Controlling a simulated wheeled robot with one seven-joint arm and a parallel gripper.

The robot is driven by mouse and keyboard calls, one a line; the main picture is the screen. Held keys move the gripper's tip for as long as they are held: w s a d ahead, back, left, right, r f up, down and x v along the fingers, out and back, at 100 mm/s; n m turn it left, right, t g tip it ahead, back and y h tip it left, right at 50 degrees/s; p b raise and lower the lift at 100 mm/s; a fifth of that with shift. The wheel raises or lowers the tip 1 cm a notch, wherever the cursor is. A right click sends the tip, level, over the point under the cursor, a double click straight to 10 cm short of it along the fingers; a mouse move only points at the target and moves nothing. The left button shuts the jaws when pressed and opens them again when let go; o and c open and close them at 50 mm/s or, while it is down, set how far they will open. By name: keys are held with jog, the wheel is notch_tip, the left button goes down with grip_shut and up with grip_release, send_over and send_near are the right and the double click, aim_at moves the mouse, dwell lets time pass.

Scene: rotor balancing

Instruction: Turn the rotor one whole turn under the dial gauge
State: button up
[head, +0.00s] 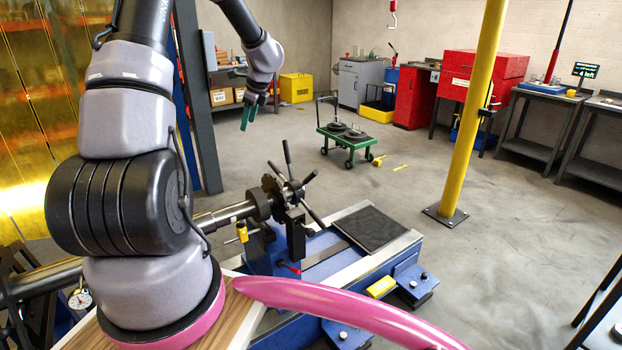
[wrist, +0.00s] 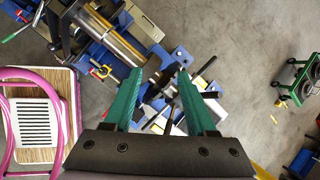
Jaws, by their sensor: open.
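The rotor (head: 226,215) lies level on a blue stand in the head view, its left part hidden behind my arm. A hub with several dark spokes (head: 286,190) is at its right end. The rotor's bright shaft (wrist: 118,38) shows at the upper left in the wrist view, with the dark spokes (wrist: 172,82) beyond and between my fingers. A round white dial gauge (head: 81,299) is at the lower left of the head view; its contact with the rotor is hidden. My gripper (head: 248,122), with teal fingers, is open and empty, above and apart from the spokes.
The blue machine bed (head: 325,262) carries a dark flat plate (head: 370,228). A yellow post (head: 470,120) stands on the right. A green cart (head: 347,140) with dark discs is farther back. Open grey floor lies between the bed and the cart.

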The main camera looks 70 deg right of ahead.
jog(key=s+d+f+m, duration=0.45)
jog(key=s+f, duration=0.35)
jog(key=s, duration=0.5)
jog(key=m+g, duration=0.1)
jog(key=m, duration=0.2)
send_near(311, 177)
jog(key=shift+w+d+f+n+h, duration=0.15)
jog(key=shift+w+d+n+h, duration=0.1)
jog(key=shift+w+d+h, duration=0.25)
jog(key=x, duration=0.9)
jog(key=shift+s+a+f, duration=0.1)
jog(key=shift+s+f, duration=0.15)
jog(key=shift+s, duration=0.05)
jog(key=shift+w+d+f, duration=0.2)
jog(key=shift+w+f, duration=0.05)
jog(key=shift+f, duration=0.4)
grip_shut()
